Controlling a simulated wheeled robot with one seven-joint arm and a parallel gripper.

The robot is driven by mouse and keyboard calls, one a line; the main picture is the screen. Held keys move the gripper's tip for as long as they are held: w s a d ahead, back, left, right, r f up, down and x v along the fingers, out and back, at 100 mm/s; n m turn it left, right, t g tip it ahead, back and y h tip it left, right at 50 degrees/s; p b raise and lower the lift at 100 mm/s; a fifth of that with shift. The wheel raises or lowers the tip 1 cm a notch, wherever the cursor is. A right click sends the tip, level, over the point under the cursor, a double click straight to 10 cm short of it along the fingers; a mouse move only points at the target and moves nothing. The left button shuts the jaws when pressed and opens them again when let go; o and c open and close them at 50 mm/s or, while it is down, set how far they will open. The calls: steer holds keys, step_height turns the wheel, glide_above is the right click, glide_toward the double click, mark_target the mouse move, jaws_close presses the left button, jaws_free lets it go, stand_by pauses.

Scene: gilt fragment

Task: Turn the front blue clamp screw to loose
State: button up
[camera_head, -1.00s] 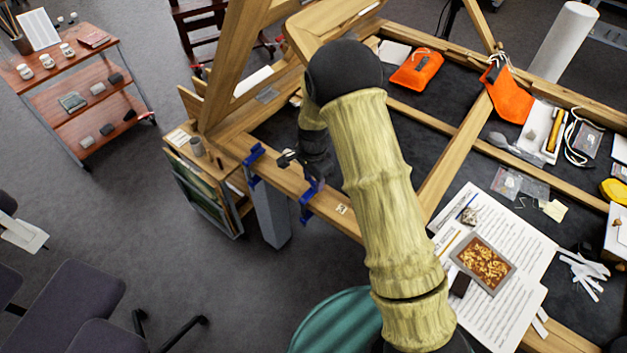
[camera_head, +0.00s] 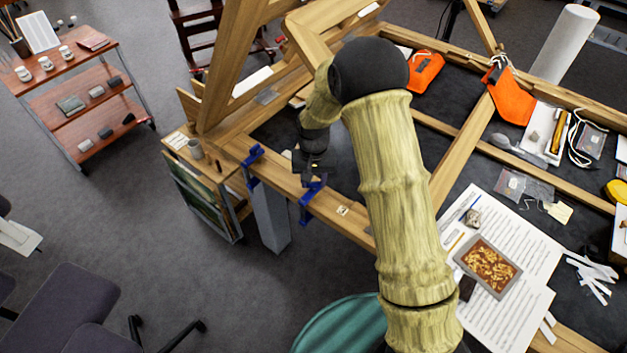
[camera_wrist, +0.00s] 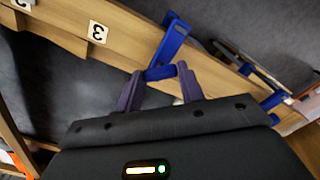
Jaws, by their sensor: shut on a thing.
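The front blue clamp (camera_head: 308,208) sits on the front wooden rail of the table frame. It also shows in the wrist view (camera_wrist: 174,40), with its blue screw part (camera_wrist: 160,73) between my fingers. My gripper (camera_wrist: 160,78) is shut on that part, one purple finger on each side. In the head view my gripper (camera_head: 314,180) is at the top of this clamp, and my dark wrist hides part of it. A second blue clamp (camera_head: 253,158) is on the rail to the left. It shows at the right edge of the wrist view (camera_wrist: 272,101).
A numbered tag (camera_wrist: 97,32) lies on the wooden rail (camera_head: 329,210) beside the front clamp. Papers and a framed gilt piece (camera_head: 488,266) lie on the right. A teal round seat (camera_head: 345,325) is below.

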steer(key=n, duration=0.6)
steer(key=shift+w, duration=0.1)
steer(key=n, duration=0.5)
steer(key=shift+r+n, duration=0.1)
steer(key=shift+n, duration=0.3)
steer(key=n+p, duration=0.2)
steer(key=n, duration=0.3)
steer(key=n+p, duration=0.2)
steer(key=n, duration=0.4)
steer(key=shift+n, duration=0.4)
steer(key=n+p, duration=0.3)
steer(key=n, duration=0.3)
steer(key=shift+r, duration=0.1)
steer(key=n+p, duration=0.3)
steer(key=n, duration=0.4)
steer(key=shift+n, duration=0.3)
steer(key=n+p, duration=0.2)
steer(key=n, duration=0.2)
steer(key=shift+n, duration=0.3)
steer(key=shift+n+p, duration=0.55)
steer(key=shift+n, duration=1.45)
